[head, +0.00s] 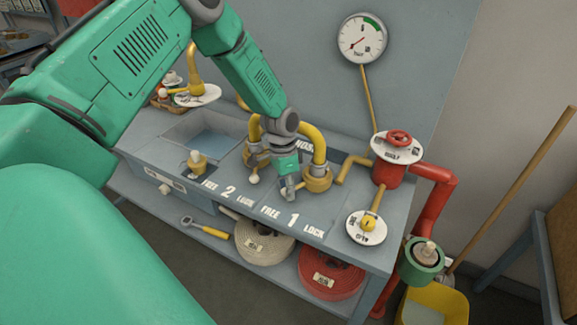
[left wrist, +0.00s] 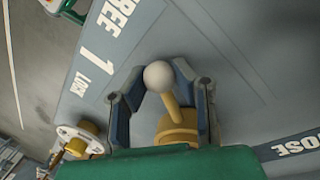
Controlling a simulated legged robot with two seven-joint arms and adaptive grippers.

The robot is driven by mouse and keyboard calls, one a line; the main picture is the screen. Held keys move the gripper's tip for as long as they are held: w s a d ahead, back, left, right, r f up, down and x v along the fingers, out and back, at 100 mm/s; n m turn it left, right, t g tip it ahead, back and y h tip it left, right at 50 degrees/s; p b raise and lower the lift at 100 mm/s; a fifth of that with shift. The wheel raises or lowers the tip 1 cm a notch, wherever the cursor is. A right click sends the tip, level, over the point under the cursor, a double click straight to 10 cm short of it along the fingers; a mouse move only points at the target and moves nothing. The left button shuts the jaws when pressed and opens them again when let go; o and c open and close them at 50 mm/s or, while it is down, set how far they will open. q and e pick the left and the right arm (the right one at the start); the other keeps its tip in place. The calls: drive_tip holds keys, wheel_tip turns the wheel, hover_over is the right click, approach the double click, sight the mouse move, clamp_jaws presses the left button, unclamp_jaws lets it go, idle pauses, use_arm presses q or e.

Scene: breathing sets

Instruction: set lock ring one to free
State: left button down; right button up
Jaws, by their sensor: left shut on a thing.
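Lock ring one (head: 318,181) is the brass ring at the foot of the right yellow hose, behind the "FREE 1 LOCK" lettering (head: 293,219). My left gripper (head: 290,190) is just left of it, low over the bench. In the left wrist view, its two fingers are on either side of the ring's short lever, which ends in a white ball (left wrist: 158,76), and are shut on it. The brass ring (left wrist: 178,132) is below the ball there. The lever leans toward the FREE side. In the head view the gripper hides the lever. My right gripper is not in view.
Lock ring two's white-ball lever (head: 253,179) is close to the left. To the right are a brass valve on a round dial (head: 367,226) and a red valve wheel (head: 399,138). A gauge (head: 362,38) hangs behind. Coiled hoses (head: 331,272) lie on the lower shelf.

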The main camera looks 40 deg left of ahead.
use_arm(q)
drive_tip(key=shift+w+d+r, duration=0.1)
drive_tip(key=shift+w+r, duration=0.15)
drive_tip(key=shift+w, duration=0.05)
drive_tip(key=c, duration=1.3)
unclamp_jaws()
drive_tip(key=shift+o, duration=0.2)
drive_tip(key=shift+s+d, duration=0.15)
drive_tip(key=shift+d, duration=0.05)
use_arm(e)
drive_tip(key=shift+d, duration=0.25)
use_arm(q)
drive_tip(key=shift+a+r, duration=0.2)
drive_tip(key=shift+r, duration=0.3)
wheel_tip(320, 180, up, 11)
drive_tip(key=w+a, duration=0.1)
drive_tip(key=shift+a+f, duration=0.15)
drive_tip(key=shift+a, duration=0.15)
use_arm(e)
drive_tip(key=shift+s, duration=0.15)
use_arm(q)
drive_tip(key=shift+a+f, duration=0.1)
drive_tip(key=shift+a, duration=0.1)
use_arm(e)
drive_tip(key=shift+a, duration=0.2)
